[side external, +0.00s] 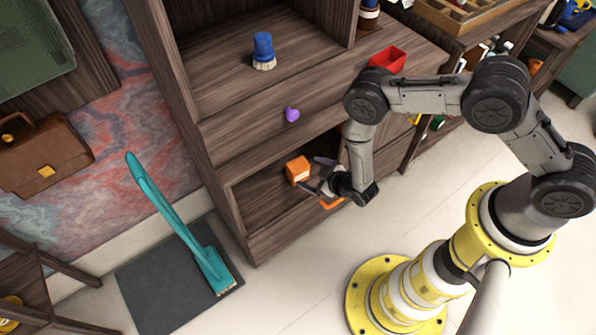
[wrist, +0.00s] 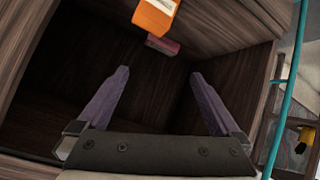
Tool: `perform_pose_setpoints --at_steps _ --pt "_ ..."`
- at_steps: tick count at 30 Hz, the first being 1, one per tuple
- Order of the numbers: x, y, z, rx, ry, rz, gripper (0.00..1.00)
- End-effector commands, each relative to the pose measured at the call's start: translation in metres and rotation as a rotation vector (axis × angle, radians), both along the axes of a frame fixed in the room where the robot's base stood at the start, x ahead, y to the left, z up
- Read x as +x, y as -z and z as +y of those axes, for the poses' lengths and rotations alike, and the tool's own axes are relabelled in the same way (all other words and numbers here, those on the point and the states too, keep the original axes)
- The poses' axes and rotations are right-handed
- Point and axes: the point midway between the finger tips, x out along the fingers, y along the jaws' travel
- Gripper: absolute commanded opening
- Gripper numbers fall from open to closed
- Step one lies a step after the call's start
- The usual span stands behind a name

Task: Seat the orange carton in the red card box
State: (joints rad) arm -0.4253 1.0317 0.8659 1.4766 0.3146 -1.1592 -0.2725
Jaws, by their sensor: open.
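The orange carton (side external: 298,170) sits at the opening of the lower compartment of the wooden cabinet. In the wrist view the orange carton (wrist: 156,14) is at the top edge, partly cut off, beyond the fingertips. My gripper (side external: 316,175) is close beside the carton, to its right in the side view. In the wrist view my gripper (wrist: 160,73) has its two purple fingers spread, with nothing between them. The red card box (side external: 388,59) stands on the cabinet's upper surface at the right, behind my arm; its inside is only partly seen.
A blue brush (side external: 263,50) stands on the upper surface. A purple knob (side external: 291,114) is on the cabinet front above the compartment. A small dark red piece (wrist: 162,45) shows below the carton in the wrist view. The compartment's walls and floor surround my fingers.

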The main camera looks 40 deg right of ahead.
Motion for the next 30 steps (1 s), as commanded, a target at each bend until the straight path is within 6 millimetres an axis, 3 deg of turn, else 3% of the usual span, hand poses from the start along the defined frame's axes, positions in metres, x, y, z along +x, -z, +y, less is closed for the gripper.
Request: perform_pose_setpoints --at_steps 1,6,15,30 --pt "-0.001 0.018 -0.002 0.04 0.049 -0.025 1.0" --pt "-0.005 0.056 -0.013 0.19 0.204 -0.138 1.0" --pt "-0.013 0.081 -0.026 0.314 0.313 -0.238 1.0" --pt "0.057 0.11 -0.032 0.317 0.315 -0.239 1.0"
